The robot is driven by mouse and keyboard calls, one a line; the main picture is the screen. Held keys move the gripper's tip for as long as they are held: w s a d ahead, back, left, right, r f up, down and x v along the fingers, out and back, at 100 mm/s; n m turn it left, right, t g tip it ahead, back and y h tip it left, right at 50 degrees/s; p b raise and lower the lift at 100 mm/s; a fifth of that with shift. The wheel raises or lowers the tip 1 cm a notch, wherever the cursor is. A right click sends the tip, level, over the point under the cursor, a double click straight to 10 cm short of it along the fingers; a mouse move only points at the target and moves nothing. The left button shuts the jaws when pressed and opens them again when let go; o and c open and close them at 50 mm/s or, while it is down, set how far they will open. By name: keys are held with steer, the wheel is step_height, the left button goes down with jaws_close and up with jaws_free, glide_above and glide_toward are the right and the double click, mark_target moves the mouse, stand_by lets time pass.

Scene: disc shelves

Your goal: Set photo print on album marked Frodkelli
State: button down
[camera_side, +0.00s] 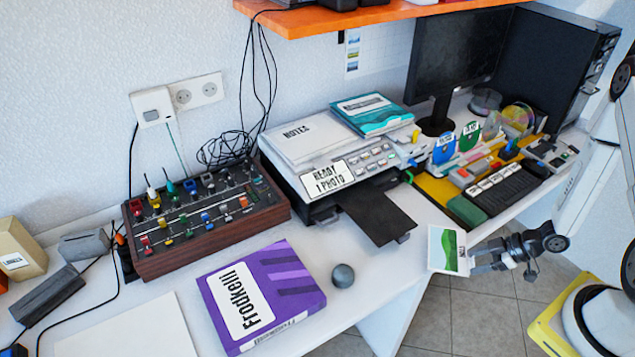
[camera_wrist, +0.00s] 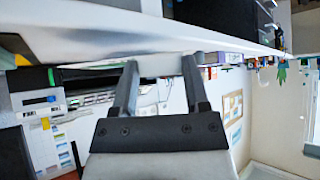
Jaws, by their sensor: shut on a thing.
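The photo print (camera_side: 447,250) is a white-bordered card with a green picture. My gripper (camera_side: 474,257) is shut on its right edge in the side view and holds it out past the desk's front edge, right of the printer's tray. In the wrist view, my gripper's two dark fingers (camera_wrist: 158,72) reach up to a thin pale edge that looks like the print. The purple album (camera_side: 262,295) with a white label reading Frodkelli lies flat on the desk at the lower middle. Its top is bare, and the print is well to its right.
A grey ball (camera_side: 343,275) sits between album and printer. The printer (camera_side: 330,160) has a black output tray (camera_side: 375,212) jutting forward and a READY 1 PHOTO sign. A mixer (camera_side: 203,220) stands behind the album. A keyboard (camera_side: 497,188) and cluttered yellow mat lie right.

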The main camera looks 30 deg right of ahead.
steer(key=shift+s+d, duration=0.95)
steer(key=shift+s, duration=0.05)
